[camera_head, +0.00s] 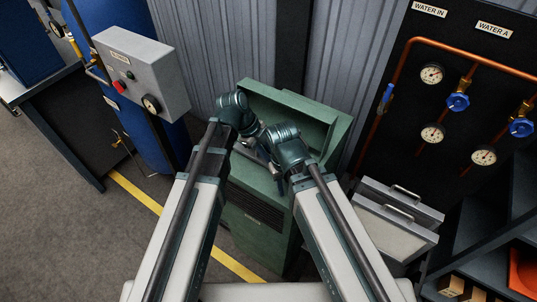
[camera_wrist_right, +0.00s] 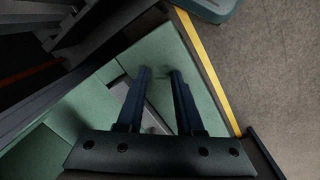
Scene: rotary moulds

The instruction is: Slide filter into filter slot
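A green cabinet (camera_head: 257,215) with an open, recessed top stands in the middle of the head view, with a dark grille on its front. I cannot make out the filter slot for certain, because my arms cover part of the cabinet. Two grey framed panels with handles (camera_head: 400,212), which look like filters, sit to the right of the cabinet. My right gripper (camera_wrist_right: 159,72) is over the green cabinet, its two dark blue fingers apart. A pale grey strip (camera_wrist_right: 123,88) shows beside and behind the fingers; no grip on it is visible. My left gripper (camera_head: 248,148) is over the cabinet, its fingers mostly hidden.
A black panel with gauges, copper pipes and blue valves (camera_head: 458,102) stands at the right. A blue tank with a grey control box (camera_head: 143,75) is at the left. Dark shelves (camera_head: 480,235) stand at the lower right. A yellow line (camera_head: 135,192) crosses the floor.

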